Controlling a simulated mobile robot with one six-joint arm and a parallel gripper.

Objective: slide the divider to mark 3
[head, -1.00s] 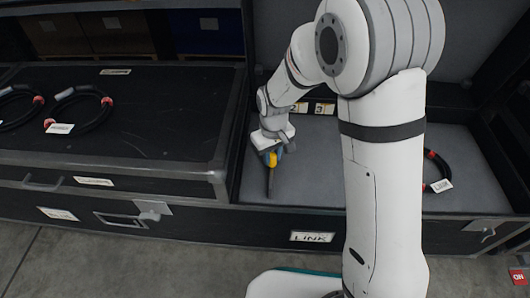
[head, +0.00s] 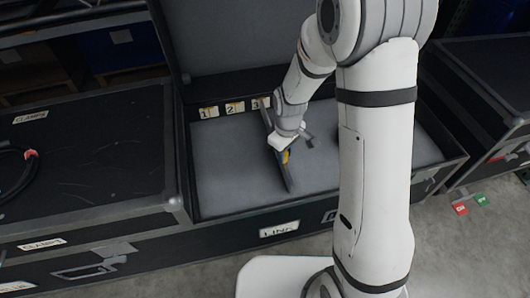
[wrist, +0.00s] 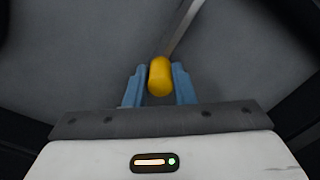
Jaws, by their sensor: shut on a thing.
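The divider (head: 279,162) is a thin grey upright panel running front to back across the open case (head: 240,211). Its far end is by the label for mark 3 (head: 259,103), partly over it in the head view. The labels for mark 1 (head: 208,112) and mark 2 (head: 234,107) lie to its left. My gripper (head: 285,154) is at the divider's yellow knob (wrist: 160,76). In the wrist view the blue fingers of my gripper (wrist: 159,86) stand on both sides of the knob, and the divider's edge (wrist: 183,28) runs away beyond it.
The case floor (head: 225,165) is clear left of the divider. A closed black case (head: 85,150) with a cable loop (head: 32,165) stands at left. Another dark case (head: 500,80) is at right. My arm hides part of the open case's right side.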

